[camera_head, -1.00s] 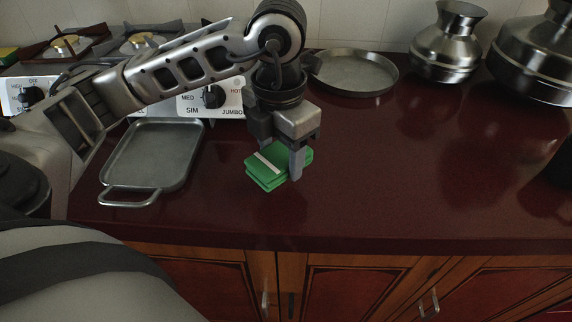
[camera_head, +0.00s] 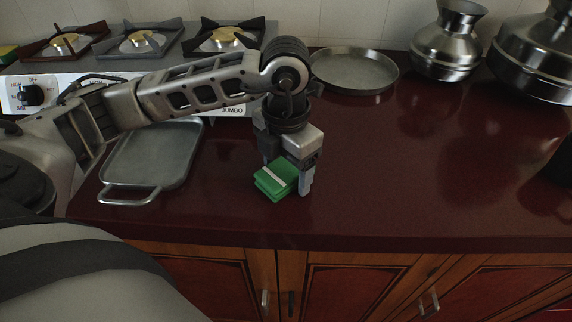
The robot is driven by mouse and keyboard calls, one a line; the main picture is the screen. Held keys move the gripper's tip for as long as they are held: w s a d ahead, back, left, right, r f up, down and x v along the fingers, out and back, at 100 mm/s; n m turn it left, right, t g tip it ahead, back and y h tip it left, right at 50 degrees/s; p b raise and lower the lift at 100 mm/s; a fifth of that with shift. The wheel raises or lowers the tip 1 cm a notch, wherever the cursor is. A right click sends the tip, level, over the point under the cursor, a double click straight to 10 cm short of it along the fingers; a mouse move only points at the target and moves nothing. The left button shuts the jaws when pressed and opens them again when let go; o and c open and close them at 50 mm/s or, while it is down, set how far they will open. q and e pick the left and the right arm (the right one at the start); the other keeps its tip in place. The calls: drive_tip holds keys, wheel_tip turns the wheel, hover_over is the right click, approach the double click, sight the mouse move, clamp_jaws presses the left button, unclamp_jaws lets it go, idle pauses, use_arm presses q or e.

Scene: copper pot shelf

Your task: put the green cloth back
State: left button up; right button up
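The green cloth (camera_head: 272,186) is a small folded block with a pale stripe across its top. It sits between the fingers of my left gripper (camera_head: 288,176), low over the dark red counter (camera_head: 400,185), left of centre. The near finger stands against the cloth's right side and the far finger is behind it, partly hidden. The gripper points down and looks shut on the cloth. I cannot tell whether the cloth touches the counter. My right gripper is not in view.
A grey square pan (camera_head: 150,155) lies left of the cloth. A stove (camera_head: 140,45) with several burners is behind my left arm. A round tray (camera_head: 353,70) and metal pots (camera_head: 447,45) (camera_head: 535,58) stand at the back.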

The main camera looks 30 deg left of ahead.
sight(286, 168)
use_arm(q)
drive_tip(key=shift+r, duration=0.2)
wheel_tip(286, 168, up, 12)
drive_tip(key=p, duration=0.1)
idle(0.4)
idle(0.4)
